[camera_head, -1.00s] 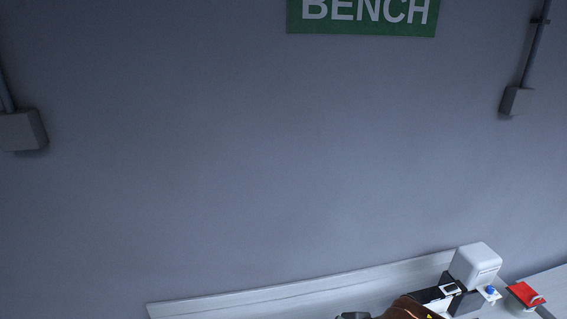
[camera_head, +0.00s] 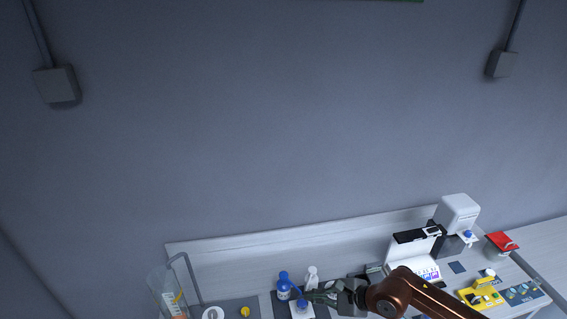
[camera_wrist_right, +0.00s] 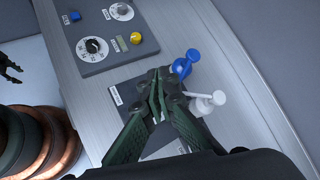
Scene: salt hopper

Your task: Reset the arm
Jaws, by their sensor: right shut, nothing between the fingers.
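My right arm comes into the head view from the bottom right. Its right gripper (camera_head: 325,297) points left over the bench (camera_head: 235,254), close to a blue bottle and a white bottle. In the right wrist view the green fingers of the right gripper (camera_wrist_right: 158,98) meet at their tips, shut and empty, above a dark panel. A blue bottle (camera_wrist_right: 184,65) and a white bottle (camera_wrist_right: 207,103) stand just beyond the fingers; contact cannot be told. A dark claw-like part at the left edge of that view looks like my left gripper (camera_wrist_right: 9,68), cut off by the frame.
A dial panel (camera_wrist_right: 95,45) with a yellow knob lies left of the bottles. In the head view a white dispenser (camera_head: 458,213), a red-topped container (camera_head: 502,243) and a yellow device (camera_head: 480,297) stand at the right. A clear container (camera_head: 168,290) stands at the left.

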